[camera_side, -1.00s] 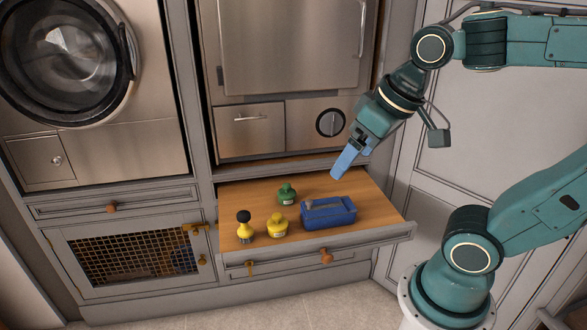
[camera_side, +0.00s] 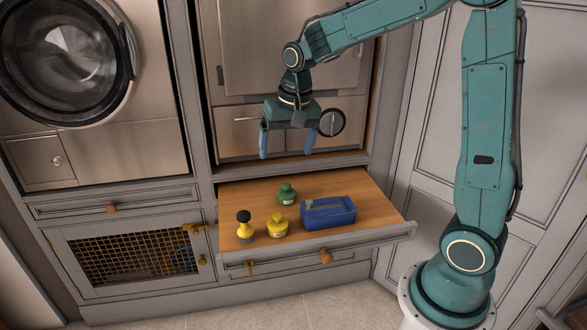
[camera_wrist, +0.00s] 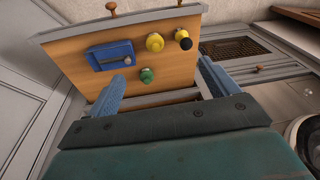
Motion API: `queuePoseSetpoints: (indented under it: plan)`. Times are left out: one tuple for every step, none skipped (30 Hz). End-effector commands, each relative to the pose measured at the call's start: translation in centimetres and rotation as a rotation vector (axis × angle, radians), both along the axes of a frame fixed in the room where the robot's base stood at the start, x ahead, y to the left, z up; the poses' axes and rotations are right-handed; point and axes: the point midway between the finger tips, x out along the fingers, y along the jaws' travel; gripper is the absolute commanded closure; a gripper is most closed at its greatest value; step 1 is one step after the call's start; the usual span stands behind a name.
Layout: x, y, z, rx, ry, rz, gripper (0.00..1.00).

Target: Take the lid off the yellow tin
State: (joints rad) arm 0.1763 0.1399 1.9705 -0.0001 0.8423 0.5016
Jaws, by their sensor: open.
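The yellow tin (camera_side: 278,228) is squat with a yellow lid on top and stands on the pulled-out wooden board, near its front edge. In the wrist view the yellow tin (camera_wrist: 155,42) shows from above, near the board's far edge. My gripper (camera_side: 288,155) is open and empty, fingers pointing down, above and behind the board. In the wrist view my gripper's blue fingers (camera_wrist: 165,75) are spread wide, with the green tin between them in the picture. Nothing is between the fingers in the side view.
A green tin (camera_side: 287,195) stands behind the yellow tin. The board's left rear (camera_side: 240,193) is clear.

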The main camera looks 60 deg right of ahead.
Motion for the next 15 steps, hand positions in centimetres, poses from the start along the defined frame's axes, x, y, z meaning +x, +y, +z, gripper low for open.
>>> queuePoseSetpoints:
  plan:
    - [0.9, -0.5, -1.0, 0.006, 0.016, -0.029, 0.14]
    - [1.3, -0.8, -1.5, 0.010, 0.024, -0.046, 0.14]
    - [2.0, -1.2, -2.2, 0.015, 0.033, -0.070, 0.14]
    - [2.4, -1.5, -2.8, 0.018, 0.041, -0.086, 0.14]
    - [2.8, -1.8, -3.3, 0.022, 0.048, -0.103, 0.14]
    - [3.4, -2.1, -4.1, 0.026, 0.058, -0.125, 0.14]
    - [3.8, -2.4, -4.7, 0.029, 0.065, -0.143, 0.14]
    - [4.3, -2.7, -5.3, 0.032, 0.072, -0.160, 0.14]
    - [4.8, -3.2, -6.1, 0.037, 0.082, -0.184, 0.14]
    - [5.1, -3.5, -6.8, 0.040, 0.089, -0.201, 0.14]
    - [5.5, -3.7, -7.5, 0.042, 0.097, -0.217, 0.14]
    - [6.0, -4.1, -8.4, 0.047, 0.106, -0.241, 0.14]
    - [6.3, -4.4, -9.0, 0.049, 0.114, -0.257, 0.14]
    - [6.7, -4.7, -9.7, 0.052, 0.119, -0.275, 0.14]
    - [7.0, -5.1, -10.6, 0.055, 0.129, -0.296, 0.14]
